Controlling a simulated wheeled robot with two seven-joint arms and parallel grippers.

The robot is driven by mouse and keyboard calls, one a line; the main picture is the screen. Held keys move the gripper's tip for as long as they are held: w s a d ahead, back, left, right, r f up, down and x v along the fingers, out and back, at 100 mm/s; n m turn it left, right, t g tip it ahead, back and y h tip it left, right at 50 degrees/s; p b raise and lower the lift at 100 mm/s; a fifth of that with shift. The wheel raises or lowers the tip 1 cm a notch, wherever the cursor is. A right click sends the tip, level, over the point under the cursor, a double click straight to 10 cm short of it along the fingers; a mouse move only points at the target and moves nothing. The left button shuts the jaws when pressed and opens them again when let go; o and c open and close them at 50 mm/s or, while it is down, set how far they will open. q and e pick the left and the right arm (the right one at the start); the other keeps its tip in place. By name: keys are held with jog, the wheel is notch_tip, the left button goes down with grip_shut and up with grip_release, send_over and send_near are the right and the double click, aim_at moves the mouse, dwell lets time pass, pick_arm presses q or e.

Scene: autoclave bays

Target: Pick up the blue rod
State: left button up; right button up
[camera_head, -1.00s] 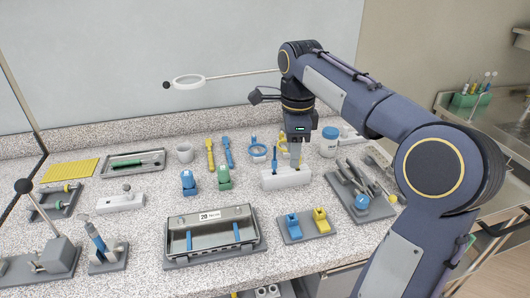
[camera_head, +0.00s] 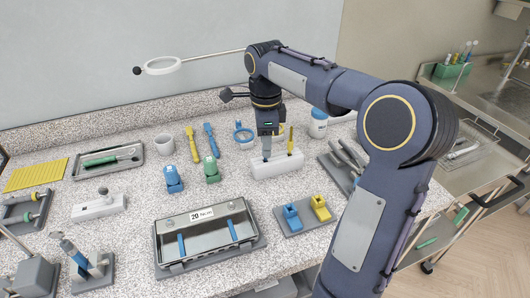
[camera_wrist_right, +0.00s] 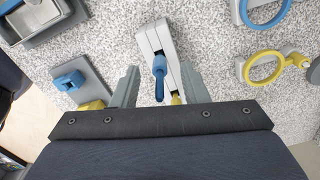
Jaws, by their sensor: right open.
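The white block (camera_head: 285,165) stands on the speckled counter, and an upright yellow rod (camera_head: 290,140) rises from its right part. My right gripper (camera_head: 267,150) points down over the block's left part and hides the blue rod in the head view. In the right wrist view the blue rod (camera_wrist_right: 159,75) stands up from the white block (camera_wrist_right: 146,40), between the two fingers of my right gripper (camera_wrist_right: 159,82). The fingers are open, with gaps on both sides of the rod. The yellow rod (camera_wrist_right: 176,98) shows partly behind it. My left gripper is out of view.
A tray with blue bars (camera_head: 158,228) and a grey plate with blue and yellow holders (camera_head: 325,227) lie in front.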

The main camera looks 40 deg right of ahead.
jog(key=shift+f, duration=0.25)
grip_shut()
jog(key=shift+r, duration=0.1)
